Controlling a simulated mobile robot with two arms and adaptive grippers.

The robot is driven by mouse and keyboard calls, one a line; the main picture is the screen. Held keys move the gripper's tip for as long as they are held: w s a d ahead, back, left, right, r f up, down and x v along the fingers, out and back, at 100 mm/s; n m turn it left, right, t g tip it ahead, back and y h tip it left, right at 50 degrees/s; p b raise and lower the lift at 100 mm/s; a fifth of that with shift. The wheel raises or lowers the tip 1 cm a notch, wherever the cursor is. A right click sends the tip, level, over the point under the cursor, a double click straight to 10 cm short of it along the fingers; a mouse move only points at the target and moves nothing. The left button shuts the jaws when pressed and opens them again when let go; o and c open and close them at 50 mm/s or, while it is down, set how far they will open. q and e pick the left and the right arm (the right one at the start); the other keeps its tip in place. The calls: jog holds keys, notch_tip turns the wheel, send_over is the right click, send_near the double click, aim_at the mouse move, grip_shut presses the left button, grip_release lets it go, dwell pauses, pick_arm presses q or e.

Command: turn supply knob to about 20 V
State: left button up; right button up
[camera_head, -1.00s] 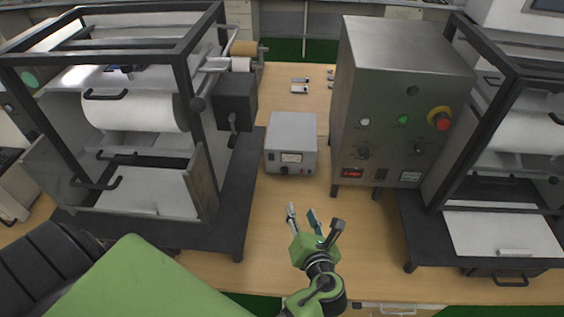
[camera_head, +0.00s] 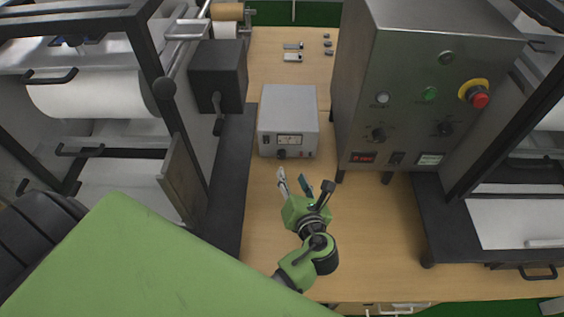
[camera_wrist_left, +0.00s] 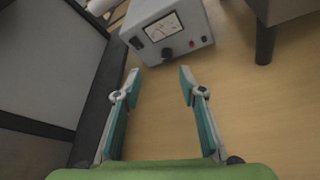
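The power supply (camera_head: 289,108) is a small grey box on the wooden table, with a meter (camera_head: 290,140) on its front face. Its dark supply knob (camera_head: 281,154) sits low on the front. In the left wrist view the supply (camera_wrist_left: 172,28) shows at the top, with the meter (camera_wrist_left: 162,27) above the knob (camera_wrist_left: 167,53); the needle reading is too small to tell. My left gripper (camera_head: 296,180) is open and empty, in front of the supply and apart from it. In the wrist view its fingers (camera_wrist_left: 159,75) are spread on both sides below the knob. My right gripper is not in view.
A large metal cabinet (camera_head: 420,60) with a red emergency button (camera_head: 480,100) stands to the right. A black-framed roll machine (camera_head: 150,60) stands on the left. Small metal parts (camera_head: 292,57) lie behind the supply. Bare table (camera_head: 370,220) is free at the front right.

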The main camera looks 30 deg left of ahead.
aim_at(282, 158)
pick_arm(q)
jog(key=f+b, duration=0.1)
jog(key=f, duration=0.1)
jog(key=f+b, duration=0.1)
jog(key=shift+w+a+f+b, duration=0.2)
jog(key=shift+f+b, duration=0.15)
jog(key=shift+f, duration=0.05)
jog(key=shift+w+a, duration=0.3)
jog(key=shift+w, duration=0.1)
jog(key=x, duration=1.2)
jog(key=shift+w+a+f, duration=0.25)
grip_shut()
